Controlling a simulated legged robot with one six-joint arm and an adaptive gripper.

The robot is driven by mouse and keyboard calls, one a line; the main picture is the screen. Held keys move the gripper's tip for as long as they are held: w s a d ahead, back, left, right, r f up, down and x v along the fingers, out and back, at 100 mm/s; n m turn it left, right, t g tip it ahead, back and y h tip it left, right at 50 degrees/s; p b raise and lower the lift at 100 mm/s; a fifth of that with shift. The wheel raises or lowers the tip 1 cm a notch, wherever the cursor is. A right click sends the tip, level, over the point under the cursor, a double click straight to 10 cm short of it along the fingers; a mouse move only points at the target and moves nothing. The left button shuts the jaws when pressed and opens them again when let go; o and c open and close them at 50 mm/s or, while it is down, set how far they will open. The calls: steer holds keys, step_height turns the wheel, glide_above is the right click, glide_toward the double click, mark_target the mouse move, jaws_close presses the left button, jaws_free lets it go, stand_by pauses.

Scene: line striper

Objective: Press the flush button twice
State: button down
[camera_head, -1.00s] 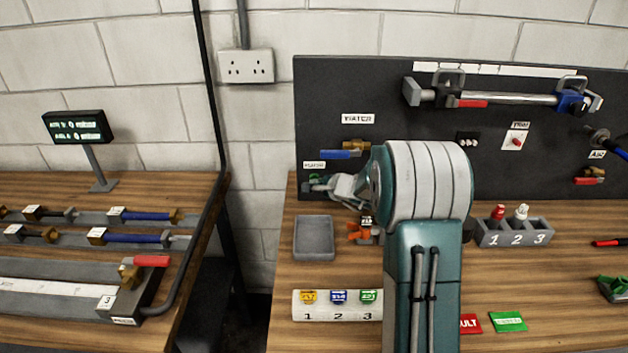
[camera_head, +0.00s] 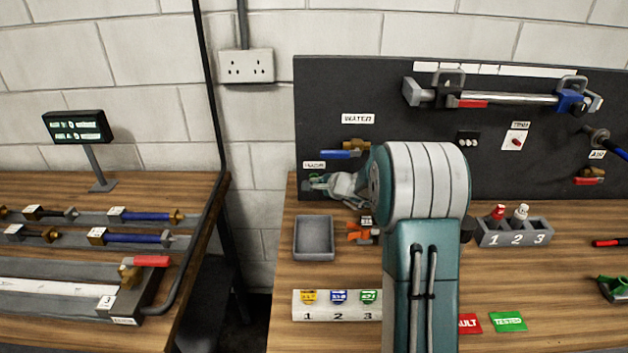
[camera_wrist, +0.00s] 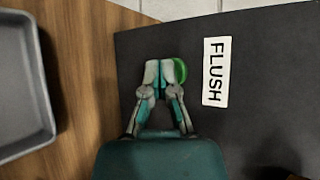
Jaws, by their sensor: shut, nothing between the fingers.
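The green flush button (camera_wrist: 180,71) shows in the wrist view on the black panel, beside the white FLUSH label (camera_wrist: 216,71). My gripper (camera_wrist: 159,70) is shut and empty, with its fingertips over the left part of the button. The fingertips hide part of the button, and I cannot tell whether they touch it or whether it is pushed in. In the head view my gripper (camera_head: 312,184) is at the lower left of the panel, just below the small FLUSH label (camera_head: 314,165). The button is mostly hidden there.
The blue-handled water valve (camera_head: 342,154) is just right of and above my gripper. A grey tray (camera_head: 314,256) and an orange-handled part (camera_head: 358,232) are on the bench below. A small display (camera_head: 78,127) stands on the left bench.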

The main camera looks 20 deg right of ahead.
steer(key=shift+s+a, duration=0.3)
steer(key=shift+s, duration=0.5)
steer(key=shift+s+a, duration=0.35)
steer(key=shift+s, duration=0.4)
steer(key=shift+s+a, duration=0.3)
steer(key=shift+s, duration=0.5)
steer(key=shift+s+a, duration=0.35)
steer(key=shift+s, duration=0.4)
steer(key=shift+d, duration=0.1)
